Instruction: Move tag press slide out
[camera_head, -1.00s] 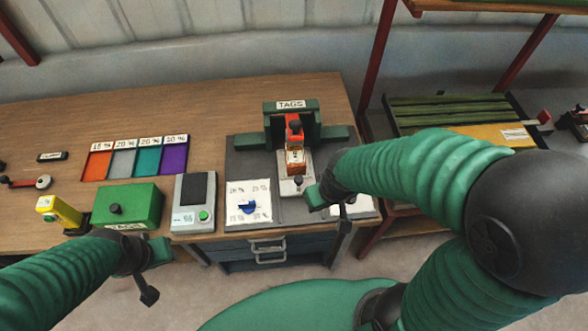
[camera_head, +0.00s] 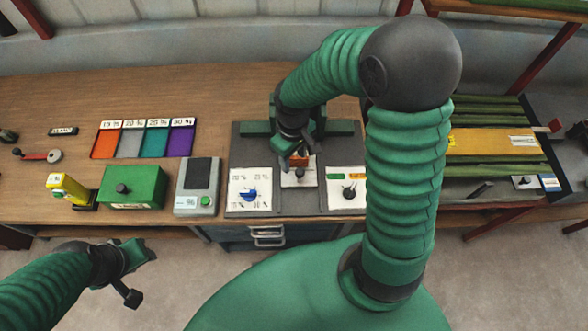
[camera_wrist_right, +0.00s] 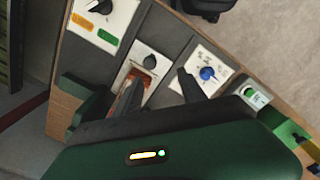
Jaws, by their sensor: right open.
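The tag press (camera_head: 338,128) is a green housing at the back of a dark grey plate, largely hidden behind my right arm. Its slide (camera_head: 291,183) is a pale plate with a black knob and an orange piece on it, at the press's front. The slide also shows in the right wrist view (camera_wrist_right: 127,72), its black knob (camera_wrist_right: 150,61) standing at the outer end. My right gripper (camera_head: 293,160) is open above the slide. In the right wrist view its fingers (camera_wrist_right: 157,93) are spread, with the orange piece between them in the picture. My left gripper (camera_head: 140,274) is open and empty, in front of the bench.
Dials on white plates (camera_head: 249,193) (camera_head: 347,189) flank the slide. A grey device (camera_head: 198,187), a green box (camera_head: 132,187) and a yellow tool (camera_head: 66,187) stand to the left. Coloured trays (camera_head: 143,139) lie behind them. A shelf of green slats (camera_head: 490,112) is at right.

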